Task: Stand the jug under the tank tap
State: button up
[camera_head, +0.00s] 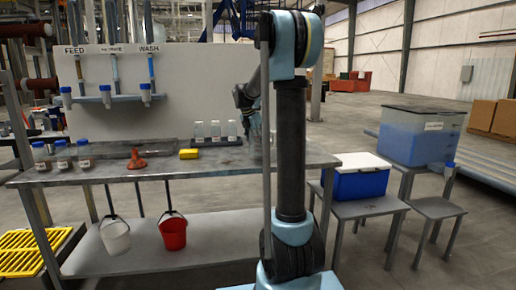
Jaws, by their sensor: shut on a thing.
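The blue tank (420,135) stands at the right on a grey stand. Its tap (450,166), with a blue top, is at the tank's right side. A low grey stool (437,208) below the tap has a bare top. My gripper (254,128) is over the rear right part of the long bench, far to the left of the tank. It is shut on what looks like the clear jug (258,148), at bench height. My own arm hides much of the gripper and jug, so I cannot tell whether the jug touches the bench.
A blue and white cool box (362,180) stands on a low table between bench and tank. The bench (225,160) holds several bottles, an orange funnel (136,160) and a yellow sponge (189,153). White (115,237) and red (173,232) buckets hang below. Floor shows at right.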

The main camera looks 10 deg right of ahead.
aim_at(251, 133)
notch_tip(251, 133, down, 2)
jog(key=shift+f, duration=0.2)
jog(key=o, duration=1.2)
jog(key=shift+c, duration=0.2)
jog(key=shift+r, duration=0.15)
jog(key=v, duration=1.1)
jog(key=shift+s+a+r, duration=0.1)
jog(key=shift+a+r, duration=0.05)
jog(key=shift+r, duration=0.2)
